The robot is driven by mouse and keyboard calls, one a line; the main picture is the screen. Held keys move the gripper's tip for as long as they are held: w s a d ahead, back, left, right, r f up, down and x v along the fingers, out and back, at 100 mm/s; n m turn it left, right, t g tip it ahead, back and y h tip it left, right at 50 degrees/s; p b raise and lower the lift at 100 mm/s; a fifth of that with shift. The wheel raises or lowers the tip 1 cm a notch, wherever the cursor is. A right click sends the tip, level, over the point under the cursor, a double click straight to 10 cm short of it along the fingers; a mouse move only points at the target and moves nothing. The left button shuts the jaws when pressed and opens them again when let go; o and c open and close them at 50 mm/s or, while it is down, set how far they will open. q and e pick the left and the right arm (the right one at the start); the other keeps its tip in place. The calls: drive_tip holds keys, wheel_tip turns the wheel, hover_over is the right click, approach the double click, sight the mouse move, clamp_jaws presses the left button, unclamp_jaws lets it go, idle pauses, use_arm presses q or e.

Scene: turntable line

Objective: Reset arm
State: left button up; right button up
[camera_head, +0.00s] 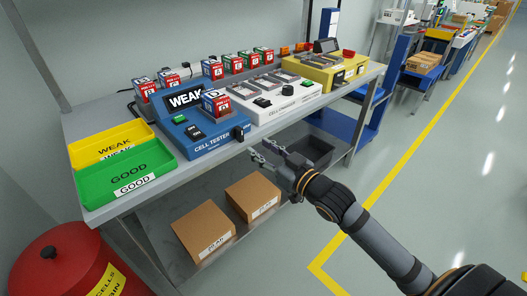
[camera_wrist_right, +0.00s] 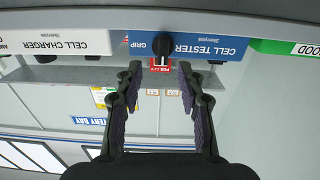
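My right gripper (camera_head: 262,152) is in front of the bench's front edge, below and to the right of the blue cell tester (camera_head: 199,134). In the right wrist view my right gripper (camera_wrist_right: 156,88) has its two fingers apart with nothing between them. The tester's front, with a black knob (camera_wrist_right: 167,45), lies beyond the fingertips. A red and white cell (camera_head: 216,103) sits on the tester, whose display reads WEAK. My left gripper does not show in either view.
The steel bench (camera_head: 240,152) carries a white cell charger (camera_head: 284,100), a yellow unit (camera_head: 330,72), a green GOOD tray (camera_head: 121,172) and a yellow WEAK tray (camera_head: 106,142). Several cells stand behind. Cardboard boxes (camera_head: 203,231) lie on the lower shelf. A red bin (camera_head: 66,262) stands at left.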

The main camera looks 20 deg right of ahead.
drive_tip(key=shift+s, duration=0.45)
